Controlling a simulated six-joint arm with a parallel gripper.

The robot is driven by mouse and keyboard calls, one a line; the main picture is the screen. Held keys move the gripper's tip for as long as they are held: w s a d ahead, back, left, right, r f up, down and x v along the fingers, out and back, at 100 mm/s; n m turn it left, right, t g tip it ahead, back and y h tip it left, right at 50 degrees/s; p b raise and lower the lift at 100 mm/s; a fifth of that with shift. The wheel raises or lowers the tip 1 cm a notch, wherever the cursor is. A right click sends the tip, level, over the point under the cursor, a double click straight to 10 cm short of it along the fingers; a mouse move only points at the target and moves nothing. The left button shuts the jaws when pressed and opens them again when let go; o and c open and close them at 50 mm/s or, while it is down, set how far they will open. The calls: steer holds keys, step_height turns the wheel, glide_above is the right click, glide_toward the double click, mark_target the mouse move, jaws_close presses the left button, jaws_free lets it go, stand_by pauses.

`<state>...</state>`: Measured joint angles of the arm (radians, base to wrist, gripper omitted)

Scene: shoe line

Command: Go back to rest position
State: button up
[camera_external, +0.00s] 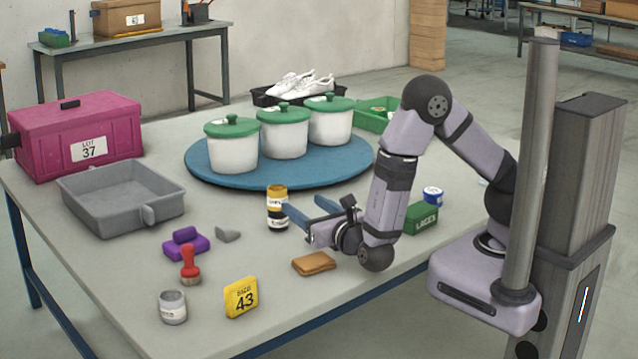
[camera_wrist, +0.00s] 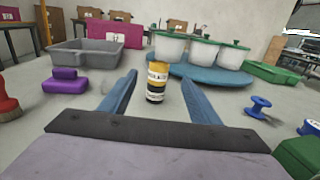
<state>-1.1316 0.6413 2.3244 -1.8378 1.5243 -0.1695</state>
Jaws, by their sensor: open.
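My gripper (camera_external: 306,213) is open, its two blue fingers held low over the table and pointing left in the external view. A small bottle (camera_external: 277,208) with a yellow top and dark label stands upright just beyond the fingertips. In the wrist view the bottle (camera_wrist: 157,82) appears between the two spread blue fingers of my gripper (camera_wrist: 160,92). I cannot tell from these views whether any finger touches it. Nothing else shows between the fingers.
A brown sponge-like block (camera_external: 314,263) lies in front of my gripper, and a green box (camera_external: 420,218) stands right of it. Behind is a blue round turntable (camera_external: 207,171) with three green-lidded pots. A grey tray (camera_external: 107,219) and magenta box (camera_external: 76,136) are at left.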

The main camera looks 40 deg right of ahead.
steer(key=s+d+r+m+g+h+p, duration=0.2)
steer(key=d+r+m+g+h+p, duration=0.3)
steer(key=d, duration=0.6)
steer(key=s+d+r+m+g+h+p, duration=0.1)
steer(key=d+r+m+g+h+p, duration=0.2)
steer(key=d+m+g+p, duration=0.5)
steer(key=s+d+r+m+g+y+p, duration=0.2)
steer(key=s+d+r+m+g+p, duration=0.25)
steer(key=s+d+m, duration=0.35)
steer(key=s+a+r+m+y+p, duration=0.2)
steer(key=r+m+y+p, duration=0.2)
steer(key=r+m+p, duration=0.1)
steer(key=s+a+r+m+y+p, duration=0.2)
steer(key=r+m+y+p, duration=0.3)
steer(key=m+p, duration=0.3)
steer(key=shift+a, duration=0.35)
